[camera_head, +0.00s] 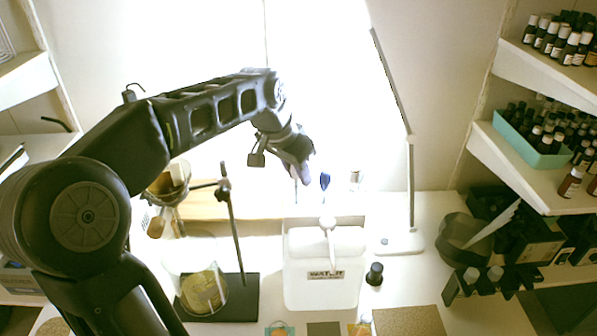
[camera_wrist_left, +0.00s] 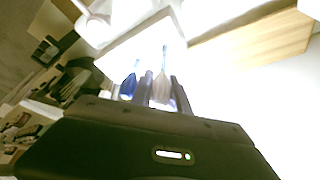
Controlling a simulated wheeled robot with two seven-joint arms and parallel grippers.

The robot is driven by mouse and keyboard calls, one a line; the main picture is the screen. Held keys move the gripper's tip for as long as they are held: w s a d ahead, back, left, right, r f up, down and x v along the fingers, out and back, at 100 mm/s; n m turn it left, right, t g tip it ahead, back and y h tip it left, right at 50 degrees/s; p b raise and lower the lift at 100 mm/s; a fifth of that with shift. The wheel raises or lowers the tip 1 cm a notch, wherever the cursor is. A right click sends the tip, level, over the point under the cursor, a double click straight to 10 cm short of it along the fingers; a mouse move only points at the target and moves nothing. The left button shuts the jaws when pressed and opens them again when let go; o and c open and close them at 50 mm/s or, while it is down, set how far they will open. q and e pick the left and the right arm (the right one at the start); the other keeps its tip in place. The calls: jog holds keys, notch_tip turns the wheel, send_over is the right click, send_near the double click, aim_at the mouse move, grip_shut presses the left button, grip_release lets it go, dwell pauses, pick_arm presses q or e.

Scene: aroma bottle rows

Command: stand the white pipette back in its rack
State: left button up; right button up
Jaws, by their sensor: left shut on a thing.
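My left gripper (camera_head: 303,180) reaches to the bright back of the table, behind the white jug. In the left wrist view its two fingers (camera_wrist_left: 163,92) are shut on the white pipette (camera_wrist_left: 162,90), whose pale bulb shows between them and whose thin stem points away. A blue pipette (camera_wrist_left: 128,87) stands just beside the fingers; in the head view its blue bulb (camera_head: 325,180) is right of the gripper. The rack cannot be made out in the glare, so I cannot tell whether the white pipette touches it. My right gripper is not in view.
The white jug (camera_head: 325,280) stands in front of the gripper. A metal stand (camera_head: 236,240) and glass beaker (camera_head: 203,285) are at left. A white lamp (camera_head: 410,190) and a small dark bottle (camera_head: 375,274) are at right. Shelves of bottles (camera_head: 545,140) line the right wall.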

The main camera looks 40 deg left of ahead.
aim_at(293, 168)
pick_arm(q)
jog(key=shift+f, duration=0.1)
dwell(0.3)
jog(key=shift+f+b, duration=0.9)
jog(key=shift+f, duration=0.1)
jog(key=o, duration=0.8)
jog(key=shift+p+v, duration=1.55)
jog(key=shift+v, duration=1)
